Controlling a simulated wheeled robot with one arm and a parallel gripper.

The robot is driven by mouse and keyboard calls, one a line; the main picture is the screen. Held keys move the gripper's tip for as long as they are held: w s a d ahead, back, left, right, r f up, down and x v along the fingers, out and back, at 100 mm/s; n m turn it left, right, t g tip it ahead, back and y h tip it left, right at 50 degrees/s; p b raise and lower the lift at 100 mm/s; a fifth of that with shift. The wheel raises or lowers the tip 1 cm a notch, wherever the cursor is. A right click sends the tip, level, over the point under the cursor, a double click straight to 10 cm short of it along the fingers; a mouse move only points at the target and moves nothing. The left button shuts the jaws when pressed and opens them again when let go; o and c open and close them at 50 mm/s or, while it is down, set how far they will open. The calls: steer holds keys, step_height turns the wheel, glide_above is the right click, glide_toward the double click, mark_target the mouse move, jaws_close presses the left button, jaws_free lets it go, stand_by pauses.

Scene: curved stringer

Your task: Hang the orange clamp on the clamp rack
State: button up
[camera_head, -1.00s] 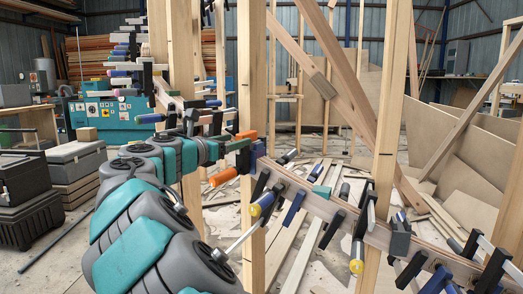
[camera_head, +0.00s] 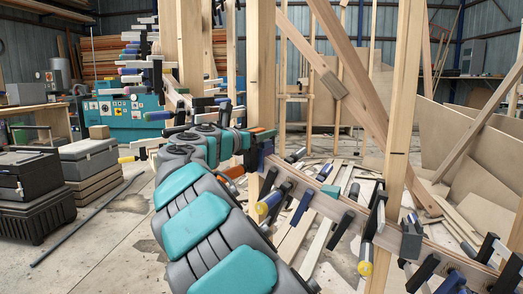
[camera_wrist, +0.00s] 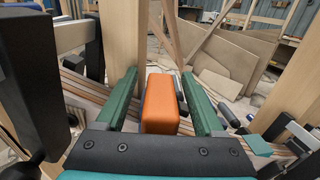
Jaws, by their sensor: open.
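An orange part of the clamp (camera_wrist: 161,105) stands between the two green fingers of my gripper (camera_wrist: 159,74) in the wrist view. The fingers are apart, with a gap visible on each side of the orange part. In the head view the orange clamp handle (camera_head: 233,172) shows by the end of my arm, at the post and the curved wooden stringer; the rest of the clamp is largely hidden. Several clamps stacked along a post at the left (camera_head: 155,75) look like the clamp rack, though I cannot be sure.
Several black, blue and yellow clamps (camera_head: 368,250) sit along the stringer (camera_head: 330,208), close right of my gripper. Upright posts (camera_head: 404,110) stand around it. A large dark clamp part (camera_wrist: 32,80) is close at the wrist view's left. Tool cases (camera_head: 88,160) and open floor lie left.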

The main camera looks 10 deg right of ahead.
jaws_close()
stand_by(0.5)
stand_by(0.8)
